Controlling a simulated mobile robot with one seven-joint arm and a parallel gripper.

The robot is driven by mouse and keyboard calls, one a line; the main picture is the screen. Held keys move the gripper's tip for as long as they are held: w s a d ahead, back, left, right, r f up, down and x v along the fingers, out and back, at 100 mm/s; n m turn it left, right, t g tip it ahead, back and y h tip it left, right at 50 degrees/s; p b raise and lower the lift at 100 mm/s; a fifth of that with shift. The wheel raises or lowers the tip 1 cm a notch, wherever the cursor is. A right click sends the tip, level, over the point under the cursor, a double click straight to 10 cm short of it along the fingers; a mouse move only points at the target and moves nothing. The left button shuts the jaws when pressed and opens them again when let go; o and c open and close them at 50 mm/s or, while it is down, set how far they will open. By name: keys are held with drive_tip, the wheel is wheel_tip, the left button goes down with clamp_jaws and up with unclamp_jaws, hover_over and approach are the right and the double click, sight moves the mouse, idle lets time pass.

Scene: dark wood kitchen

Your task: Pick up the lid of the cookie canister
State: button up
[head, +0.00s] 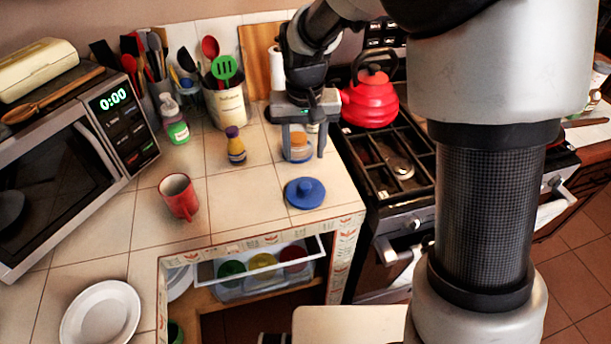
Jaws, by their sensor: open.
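A round blue lid (305,193) with a raised knob lies flat on the tiled counter, close to its front right corner. It looks like the canister's lid. My gripper (303,155) is behind the lid, apart from it, pointing down with its two fingers spread. A small clear jar (299,149) with something orange-brown inside and a blue base shows between the fingers. It may be the cookie canister. I cannot tell if the fingers touch it. My gripper partly hides its upper part.
A red mug (179,197), a small purple-capped bottle (235,146) and a soap bottle (174,121) stand to the left. A utensil crock (226,103) is behind. The stove with a red kettle (370,98) is right. Counter around the lid is clear.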

hover_over(306, 185)
drive_tip(key=s, duration=0.1)
drive_tip(key=f, duration=0.8)
drive_tip(key=shift+s+a+f, duration=0.1)
drive_tip(key=shift+a+f, duration=0.1)
drive_tip(key=shift+w+d+f, duration=0.1)
drive_tip(key=shift+w+f, duration=0.05)
drive_tip(key=shift+f, duration=0.7)
drive_tip(key=shift+w+f, duration=0.2)
drive_tip(key=shift+f, duration=0.65)
drive_tip(key=shift+w+d+f, duration=0.1)
drive_tip(key=shift+w+f, duration=0.05)
drive_tip(key=shift+f, duration=0.7)
drive_tip(key=c, duration=1.1)
